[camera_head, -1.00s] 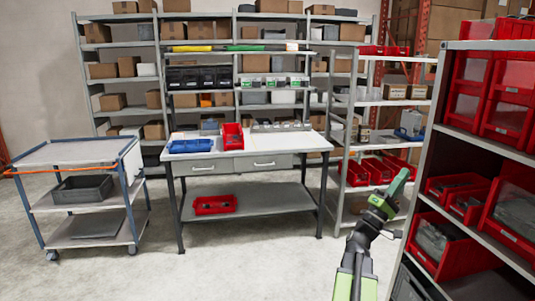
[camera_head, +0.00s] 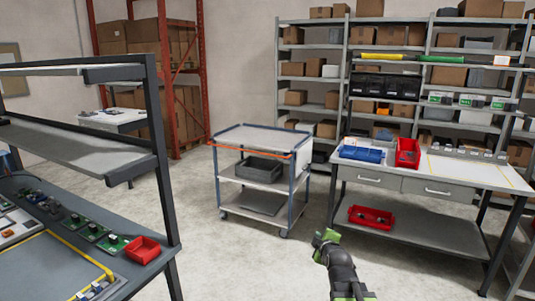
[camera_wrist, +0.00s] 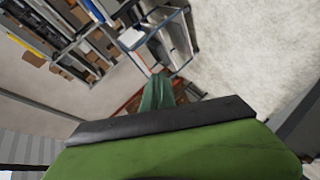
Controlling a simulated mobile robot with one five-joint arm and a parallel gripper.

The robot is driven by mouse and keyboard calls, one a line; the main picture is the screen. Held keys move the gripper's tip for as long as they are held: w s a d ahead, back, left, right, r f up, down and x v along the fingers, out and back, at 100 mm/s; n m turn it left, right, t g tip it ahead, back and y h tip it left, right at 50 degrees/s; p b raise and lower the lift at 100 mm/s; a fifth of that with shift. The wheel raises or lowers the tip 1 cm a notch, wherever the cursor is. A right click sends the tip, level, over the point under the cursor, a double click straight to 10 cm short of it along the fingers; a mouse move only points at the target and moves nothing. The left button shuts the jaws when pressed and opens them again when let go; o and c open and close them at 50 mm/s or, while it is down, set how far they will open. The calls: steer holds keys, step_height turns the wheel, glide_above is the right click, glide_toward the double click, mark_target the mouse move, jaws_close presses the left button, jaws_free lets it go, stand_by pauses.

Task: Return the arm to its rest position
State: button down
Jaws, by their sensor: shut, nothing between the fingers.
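My gripper (camera_head: 326,236) shows at the lower middle of the head view, at the end of my green and black arm. It is raised over open floor, in front of the trolley and the workbench. In the wrist view its green fingers (camera_wrist: 158,92) lie together with nothing between them. The gripper is shut and empty, touching nothing that I can see.
A grey trolley (camera_head: 262,138) with a dark bin stands ahead. A workbench (camera_head: 445,215) with a blue tray and red bins is at the right. A dark workstation (camera_head: 95,155) with circuit boards is close at the left. Bare floor (camera_head: 215,260) lies between.

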steer(key=s+a+f+m+g, duration=0.2)
steer(key=s+a+f+g, duration=0.15)
steer(key=a+f, duration=0.2)
steer(key=s+d+f+m+g, duration=0.1)
steer(key=s+f+m+g, duration=0.3)
steer(key=s, duration=0.6)
steer(key=s+d+f+m+g, duration=0.1)
steer(key=s+f+m+g, duration=0.4)
steer(key=s, duration=0.4)
steer(key=shift+s+d+m+g, duration=0.25)
steer(key=shift+s+m+g, duration=0.25)
steer(key=shift+m, duration=0.7)
steer(key=shift+w, duration=0.15)
